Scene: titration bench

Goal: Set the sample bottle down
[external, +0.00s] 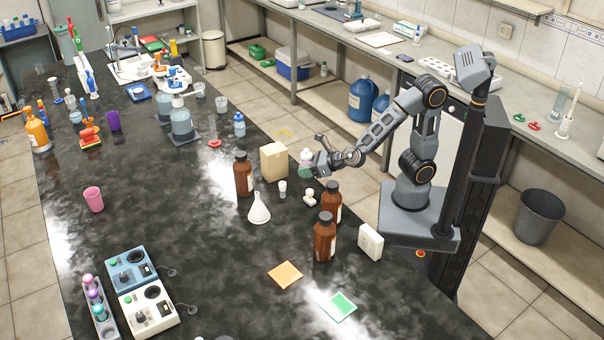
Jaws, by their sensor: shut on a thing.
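The sample bottle (305,167) appears as a small clear bottle with greenish contents and a pale pinkish top. It is upright at the right edge of the black bench, just right of a tan box. My gripper (317,158) reaches in from the right and is shut on it. The fingers partly cover its right side. I cannot tell whether its base touches the bench top or hangs slightly above it.
The tan box (274,162) stands close on the left. Brown bottles (243,174), (331,202), (325,238), a white funnel (259,208) and small white-capped vials (282,188) crowd nearby. An orange square (285,274) and a green square (340,306) lie on the clearer front bench.

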